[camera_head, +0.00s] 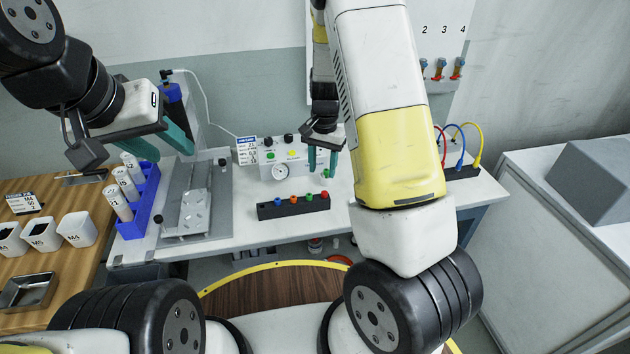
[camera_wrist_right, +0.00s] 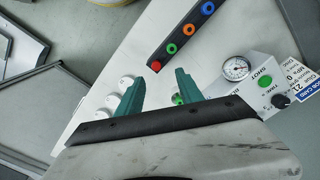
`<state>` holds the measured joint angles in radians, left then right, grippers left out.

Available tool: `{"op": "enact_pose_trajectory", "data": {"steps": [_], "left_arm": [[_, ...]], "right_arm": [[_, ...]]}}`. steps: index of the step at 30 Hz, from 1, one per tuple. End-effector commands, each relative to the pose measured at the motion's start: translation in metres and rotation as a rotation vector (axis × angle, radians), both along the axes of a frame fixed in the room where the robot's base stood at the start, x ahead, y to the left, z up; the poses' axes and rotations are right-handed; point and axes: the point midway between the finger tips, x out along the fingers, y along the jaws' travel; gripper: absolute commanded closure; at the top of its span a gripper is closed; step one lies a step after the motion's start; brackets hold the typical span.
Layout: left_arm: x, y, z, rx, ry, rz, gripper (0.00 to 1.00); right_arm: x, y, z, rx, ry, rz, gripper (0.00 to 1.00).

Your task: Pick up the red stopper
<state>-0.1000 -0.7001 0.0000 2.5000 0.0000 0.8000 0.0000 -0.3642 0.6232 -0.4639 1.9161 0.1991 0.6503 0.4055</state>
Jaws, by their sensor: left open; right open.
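The red stopper (camera_head: 325,194) sits at the right end of a black rack (camera_head: 290,212), after a blue, an orange and a green stopper. In the right wrist view the red stopper (camera_wrist_right: 156,66) is at the near end of the rack (camera_wrist_right: 174,40), just beyond and between the fingertips. My right gripper (camera_head: 322,168) is open and empty, with teal fingers pointing down near the rack's right end; its fingers also show in the wrist view (camera_wrist_right: 158,80). I cannot tell its exact height above the stopper. My left gripper (camera_head: 172,146) is open and empty at the left, near the blue tube rack.
A gauge box (camera_head: 283,165) stands behind the black rack. A blue rack (camera_head: 139,203) with white tubes and a metal fixture (camera_head: 195,208) are at left. Coloured cables (camera_head: 461,150) rise at right. Bare white bench surrounds the black rack.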

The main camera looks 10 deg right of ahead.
Motion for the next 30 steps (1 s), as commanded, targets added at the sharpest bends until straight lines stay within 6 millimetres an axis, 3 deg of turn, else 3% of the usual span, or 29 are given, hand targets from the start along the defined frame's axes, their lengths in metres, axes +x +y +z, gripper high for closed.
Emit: {"op": "enact_pose_trajectory", "data": {"steps": [21, 30], "left_arm": [[0.000, 0.000, 0.000, 0.000, 0.000, 0.000, 0.57], [0.000, 0.000, 0.000, 0.000, 0.000, 0.000, 0.57]], "right_arm": [[0.001, -0.008, -0.085, -0.017, 0.011, -0.010, 0.56], [0.002, -0.008, -0.088, -0.015, 0.009, -0.010, 0.58]]}}
